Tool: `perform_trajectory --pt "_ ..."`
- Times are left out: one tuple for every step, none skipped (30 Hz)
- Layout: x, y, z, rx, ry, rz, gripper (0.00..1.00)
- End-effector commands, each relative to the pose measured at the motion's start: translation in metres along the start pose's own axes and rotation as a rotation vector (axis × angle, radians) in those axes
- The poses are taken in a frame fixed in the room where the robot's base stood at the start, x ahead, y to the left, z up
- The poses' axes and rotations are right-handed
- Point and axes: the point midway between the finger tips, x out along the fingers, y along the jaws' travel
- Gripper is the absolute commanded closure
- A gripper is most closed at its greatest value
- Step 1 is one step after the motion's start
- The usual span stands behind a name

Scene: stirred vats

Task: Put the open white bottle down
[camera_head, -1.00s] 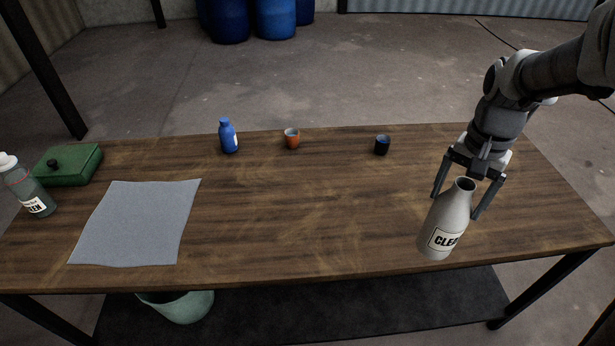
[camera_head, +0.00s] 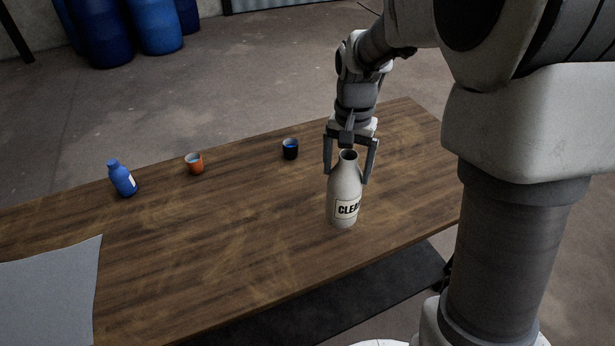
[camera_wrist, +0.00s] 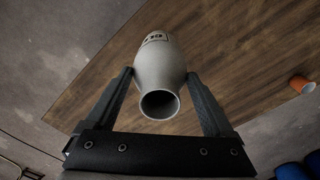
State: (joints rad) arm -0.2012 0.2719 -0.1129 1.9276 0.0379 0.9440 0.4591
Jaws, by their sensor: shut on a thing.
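The open white bottle (camera_head: 344,190) is greyish white with a dark, uncapped mouth and a label of which "CLEA" can be read. It is upright over the right part of the wooden table (camera_head: 230,230). My gripper (camera_head: 346,178) is shut on it from above, a finger on each side of its upper part. In the wrist view the bottle (camera_wrist: 160,75) sits between my fingers, its open mouth towards the camera. I cannot tell whether its base touches the table.
A black cup (camera_head: 290,150) with blue inside, an orange cup (camera_head: 194,164) and a blue bottle (camera_head: 122,179) stand along the table's far side. A grey cloth (camera_head: 48,290) lies at the left. The table around the white bottle is clear.

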Motion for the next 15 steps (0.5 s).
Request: perform_trajectory --pt "0.009 -0.012 -0.004 -0.004 -0.001 0.001 1.00" --pt "0.013 -0.019 -0.006 -0.003 -0.002 0.001 1.00" --pt "0.018 -0.027 -0.009 -0.005 -0.002 0.000 1.00" --pt "0.022 -0.034 -0.011 -0.004 -0.003 0.001 1.00" --pt "0.025 -0.039 -0.013 -0.003 -0.001 0.000 1.00" --pt "0.030 -0.046 -0.016 -0.003 -0.002 0.000 1.00" --pt "0.033 -0.051 -0.017 -0.003 -0.001 0.000 1.00" --pt "0.035 -0.055 -0.019 -0.003 -0.001 0.000 1.00" --pt "0.038 -0.060 -0.021 -0.002 0.000 0.000 1.00" --pt "0.040 -0.063 -0.022 -0.001 0.000 0.000 1.00" --pt "0.042 -0.066 -0.023 -0.001 0.000 -0.001 1.00" --pt "0.043 -0.068 -0.024 -0.001 0.001 -0.001 1.00" --pt "0.044 -0.069 -0.025 -0.001 0.001 -0.001 1.00" --pt "0.044 -0.070 -0.025 -0.001 0.001 -0.001 1.00" --pt "0.046 -0.071 -0.025 0.000 0.001 -0.001 1.00"
